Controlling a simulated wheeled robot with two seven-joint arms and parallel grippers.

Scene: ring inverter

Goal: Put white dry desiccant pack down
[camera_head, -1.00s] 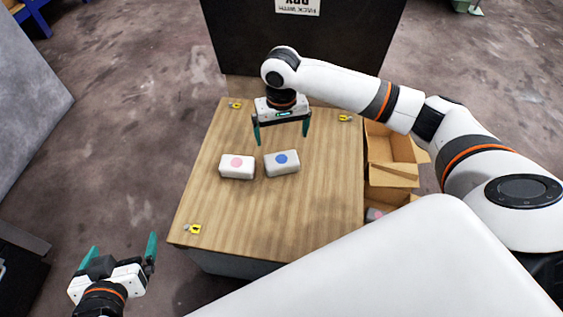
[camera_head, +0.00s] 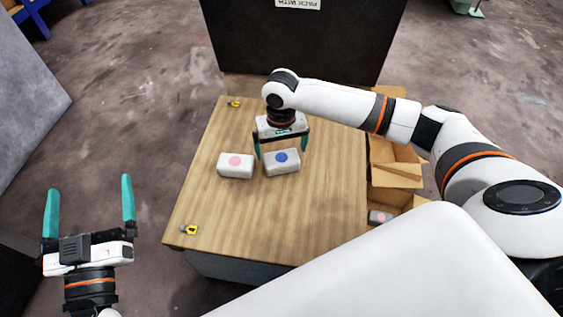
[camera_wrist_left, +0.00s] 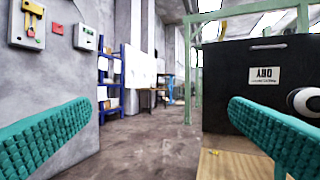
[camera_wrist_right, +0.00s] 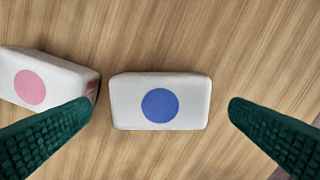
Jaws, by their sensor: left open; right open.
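A white pack with a blue dot (camera_head: 282,168) lies flat on the wooden table (camera_head: 270,220). My right gripper (camera_head: 281,150) is above it, open, with one finger at each side. In the right wrist view the blue-dot pack (camera_wrist_right: 160,112) lies between the two fingers, with a gap to each. A white pack with a pink dot (camera_head: 236,172) lies just left of it; it also shows in the right wrist view (camera_wrist_right: 32,85), close to the left finger. My left gripper (camera_head: 88,208) is open and empty, off the table's left side.
Open cardboard boxes (camera_head: 397,165) stand along the table's right side. A pack with a pink dot (camera_head: 379,217) lies in the nearer one. A black panel (camera_head: 300,45) stands behind the table. The table's front part is clear.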

